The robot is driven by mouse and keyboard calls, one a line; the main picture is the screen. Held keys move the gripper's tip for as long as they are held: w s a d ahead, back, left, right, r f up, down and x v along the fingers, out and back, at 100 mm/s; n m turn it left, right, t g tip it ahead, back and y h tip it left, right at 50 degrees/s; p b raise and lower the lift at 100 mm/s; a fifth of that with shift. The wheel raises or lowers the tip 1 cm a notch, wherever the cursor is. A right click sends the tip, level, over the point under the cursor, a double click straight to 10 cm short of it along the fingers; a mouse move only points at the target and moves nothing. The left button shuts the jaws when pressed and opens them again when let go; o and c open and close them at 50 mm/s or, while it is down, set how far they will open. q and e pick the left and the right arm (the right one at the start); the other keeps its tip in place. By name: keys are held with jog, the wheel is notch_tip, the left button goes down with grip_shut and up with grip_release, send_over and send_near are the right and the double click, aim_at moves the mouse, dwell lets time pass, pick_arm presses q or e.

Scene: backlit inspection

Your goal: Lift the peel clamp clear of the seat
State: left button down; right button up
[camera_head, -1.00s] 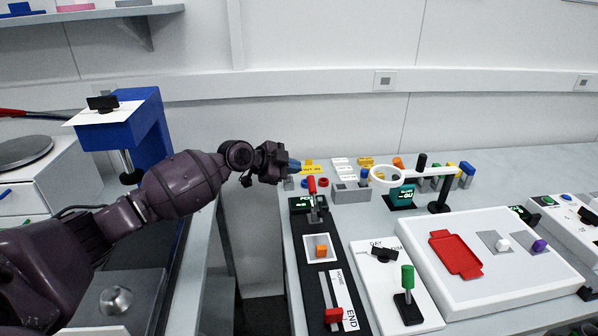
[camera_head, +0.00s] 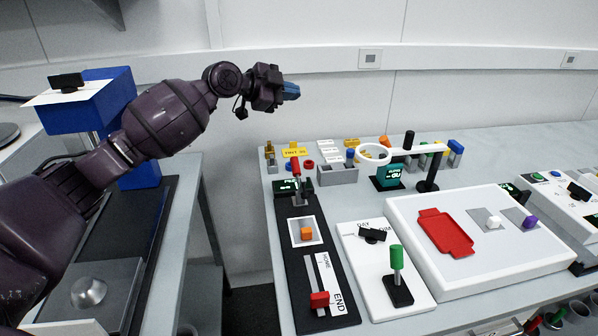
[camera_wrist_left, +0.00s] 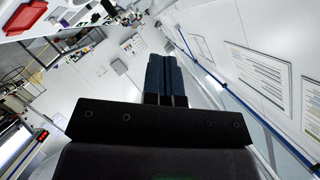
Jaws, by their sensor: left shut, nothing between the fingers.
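I cannot tell for sure which thing is the peel clamp. A red-handled lever (camera_head: 296,170) stands upright at the back of a black strip on the bench. A green-handled lever (camera_head: 397,258) stands upright on a white panel nearer the front. My left gripper (camera_head: 290,91) is in the air above and behind the bench's back left corner, in front of the wall. Its blue fingers are shut with nothing between them, also in the left wrist view (camera_wrist_left: 165,78). It is well apart from both levers. My right gripper is not in view.
A white panel (camera_head: 540,245) with a red tray (camera_head: 446,232) lies on the bench. A white ring on a black stand (camera_head: 428,180) rises behind it. Small coloured blocks sit at the back. A blue box-like fixture (camera_head: 85,103) stands at left. A gap separates the two benches.

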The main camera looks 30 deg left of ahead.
pick_arm(q)
jog(key=w+d+g+b, duration=0.1)
jog(key=w+d, duration=0.1)
jog(key=w, duration=0.1)
jog(key=n+g+y+b, duration=0.3)
jog(key=n+g, duration=0.2)
jog(key=g, duration=0.7)
send_over(299, 176)
jog(key=s, duration=0.2)
notch_tip(299, 176, down, 15)
jog(key=shift+s+d+f, duration=0.65)
jog(key=shift+s+d, duration=0.15)
jog(key=shift+s, duration=0.05)
jog(key=shift+s+d+f, duration=0.35)
jog(key=shift+s, duration=0.05)
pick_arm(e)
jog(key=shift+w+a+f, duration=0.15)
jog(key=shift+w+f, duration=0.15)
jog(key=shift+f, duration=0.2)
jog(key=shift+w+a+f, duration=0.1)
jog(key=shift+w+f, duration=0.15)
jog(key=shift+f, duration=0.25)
